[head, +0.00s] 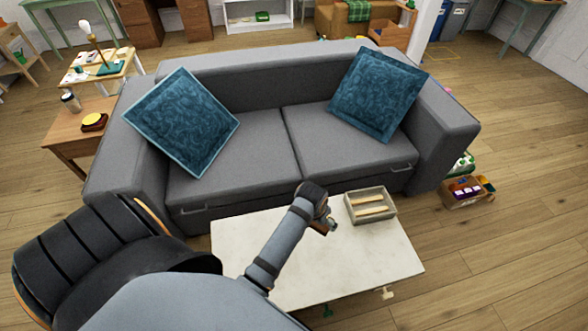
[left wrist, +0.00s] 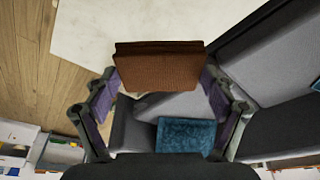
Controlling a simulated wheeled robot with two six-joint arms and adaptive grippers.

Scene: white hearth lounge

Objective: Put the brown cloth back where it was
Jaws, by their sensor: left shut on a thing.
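The brown cloth (left wrist: 158,68), a folded block, is held between the fingers of my left gripper (left wrist: 160,80) in the left wrist view. In the head view my left gripper (head: 325,222) is over the white coffee table (head: 275,285), left of the grey tray. Only a small brownish bit shows at its fingers there; my wrist hides most of the cloth. I cannot tell its exact height above the table. My right gripper is not in view.
A grey tray (head: 390,204) with light wooden strips stands on the table's back right. Behind the table is a grey sofa (head: 245,140) with teal cushions (head: 182,122) (head: 378,94). A wooden side table (head: 62,138) stands left. A cardboard box (head: 466,200) lies on the floor right.

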